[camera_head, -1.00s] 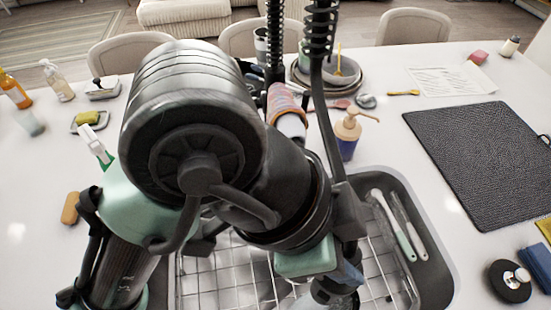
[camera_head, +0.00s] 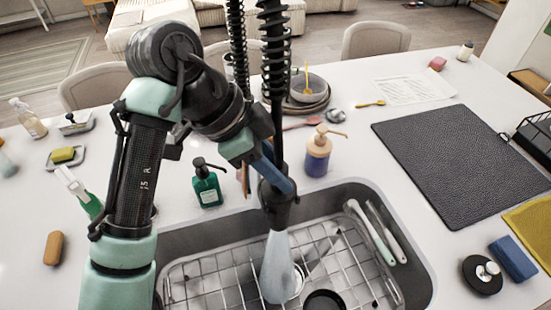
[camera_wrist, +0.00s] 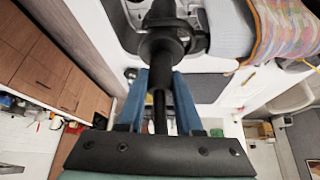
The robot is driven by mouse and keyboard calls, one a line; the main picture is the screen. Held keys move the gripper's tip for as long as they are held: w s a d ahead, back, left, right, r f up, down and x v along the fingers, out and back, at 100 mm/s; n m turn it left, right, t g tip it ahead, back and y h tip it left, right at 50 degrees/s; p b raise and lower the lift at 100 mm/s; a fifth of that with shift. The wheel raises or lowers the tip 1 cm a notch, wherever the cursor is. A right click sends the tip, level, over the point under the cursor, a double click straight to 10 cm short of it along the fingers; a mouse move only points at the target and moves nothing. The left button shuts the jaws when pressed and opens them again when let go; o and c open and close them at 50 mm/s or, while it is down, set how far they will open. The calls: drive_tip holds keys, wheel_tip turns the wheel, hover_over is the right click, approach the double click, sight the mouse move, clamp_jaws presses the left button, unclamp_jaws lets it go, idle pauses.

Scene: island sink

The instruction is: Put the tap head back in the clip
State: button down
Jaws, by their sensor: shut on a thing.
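My gripper (camera_head: 272,178) has blue fingers and is shut on the black tap head (camera_head: 276,205) above the sink. The tap head points down, and a pale cone, apparently water, spreads below it. In the wrist view the two blue fingers of my gripper (camera_wrist: 160,85) close around the dark tap head (camera_wrist: 162,48). A black coiled spring hose (camera_head: 273,55) rises above the tap head, with a second coiled column (camera_head: 237,45) to its left. I cannot make out the clip; my arm and the tap parts overlap there.
The sink (camera_head: 415,275) has a wire rack and two brushes (camera_head: 372,232) at its right. A green soap bottle (camera_head: 206,185) and a purple-and-tan pump bottle (camera_head: 318,155) stand behind it. A dark mat (camera_head: 450,160) lies right. A patterned item (camera_wrist: 285,30) shows in the wrist view.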

drive_tip(key=shift+w+a+r, duration=0.1)
drive_tip(key=shift+w+a, duration=0.05)
drive_tip(key=shift+w, duration=0.55)
drive_tip(key=shift+p, duration=0.55)
drive_tip(key=shift+s+f, duration=0.1)
drive_tip(key=shift+f, duration=0.1)
drive_tip(key=shift+f, duration=0.2)
drive_tip(key=c, duration=0.6)
unclamp_jaws()
